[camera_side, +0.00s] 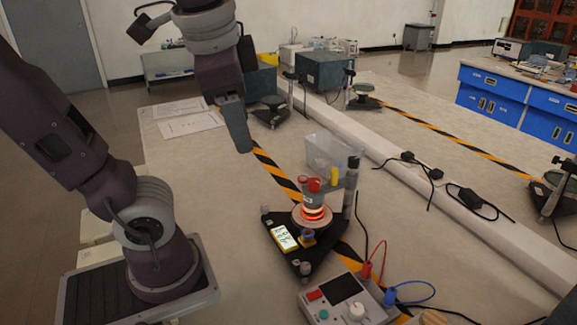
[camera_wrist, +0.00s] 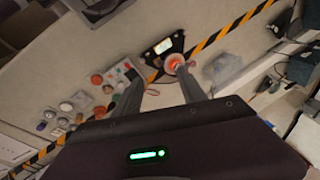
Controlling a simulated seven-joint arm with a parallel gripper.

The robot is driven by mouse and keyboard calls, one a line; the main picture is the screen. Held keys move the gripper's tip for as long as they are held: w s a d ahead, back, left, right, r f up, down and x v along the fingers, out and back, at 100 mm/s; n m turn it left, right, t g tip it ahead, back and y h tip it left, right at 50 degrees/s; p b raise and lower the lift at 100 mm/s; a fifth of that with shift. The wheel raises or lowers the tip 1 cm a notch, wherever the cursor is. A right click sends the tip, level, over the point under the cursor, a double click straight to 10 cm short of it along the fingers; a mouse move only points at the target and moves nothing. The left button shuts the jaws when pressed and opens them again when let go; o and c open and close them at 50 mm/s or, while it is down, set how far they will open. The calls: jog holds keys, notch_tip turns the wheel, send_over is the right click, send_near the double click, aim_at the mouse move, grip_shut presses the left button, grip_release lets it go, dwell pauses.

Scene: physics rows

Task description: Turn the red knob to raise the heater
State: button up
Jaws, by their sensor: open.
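A heater (camera_side: 313,213) glows orange-red on a round wooden plate, on a black triangular stand (camera_side: 292,262) with a yellow-framed display. A red knob (camera_side: 314,185) sits just above the heater, with a second red cap close beside it. In the wrist view the glowing heater (camera_wrist: 174,64) shows beyond the fingertips; I cannot make out the red knob clearly there. My gripper (camera_side: 237,148) hangs up and left of the stand in the side view, apart from it. In the wrist view my gripper (camera_wrist: 162,88) has its two fingers spread with nothing between them.
A black-topped post (camera_side: 352,175) rises at the stand's right. A clear bin (camera_side: 327,150) stands behind it. A control box (camera_side: 346,299) with red and blue cables is in front. Papers (camera_side: 185,118) lie at the back left. The bench left of the stand is clear.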

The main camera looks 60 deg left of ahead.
jog(key=w+a+f+m+g+y, duration=0.2)
jog(key=w+a+m+y, duration=0.2)
jog(key=a, duration=0.1)
notch_tip(320, 180, up, 2)
jog(key=m+t+y, duration=0.2)
jog(key=m+y, duration=0.8)
jog(key=m, duration=0.2)
send_over(312, 178)
jog(key=s+d, duration=0.3)
jog(key=d, duration=0.1)
jog(key=w+d+f+m+t+y, duration=0.1)
jog(key=w+m+t, duration=0.1)
notch_tip(312, 178, down, 22)
jog(key=x, duration=0.6)
jog(key=shift+a+f, duration=0.1)
jog(key=shift+f, duration=0.3)
jog(key=shift+w+a, duration=0.15)
jog(key=shift+a, duration=0.3)
grip_shut()
